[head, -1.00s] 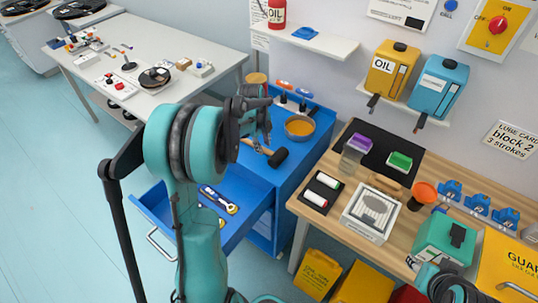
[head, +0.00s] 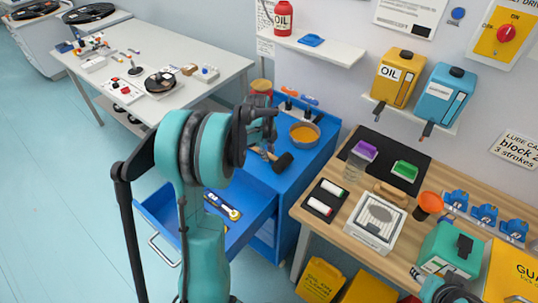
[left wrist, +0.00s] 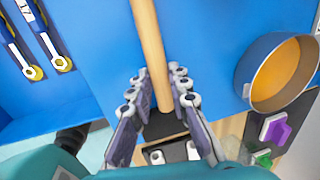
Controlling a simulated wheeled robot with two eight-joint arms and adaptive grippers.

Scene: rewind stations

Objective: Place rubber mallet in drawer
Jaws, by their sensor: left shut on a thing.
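The rubber mallet (head: 284,160) lies on top of the blue cabinet (head: 297,178), its black head toward the right and its wooden handle toward the left. My left gripper (head: 268,145) is over the cabinet top, shut on the handle close to the head. In the left wrist view the handle (left wrist: 150,45) runs up between its fingers (left wrist: 158,92), and the black head shows just below them. The blue drawer (head: 252,207) is pulled out at the cabinet's front, below and left of the mallet, with wrenches (head: 222,205) in it. My right gripper (head: 450,290) shows only partly at the lower right.
A pan with orange contents (head: 304,134) stands behind the mallet on the cabinet. The wooden bench (head: 345,222) on the right holds a caliper-like tray, rollers and a teal box. A yellow bin (head: 320,280) stands below it. The drawer's left part looks free.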

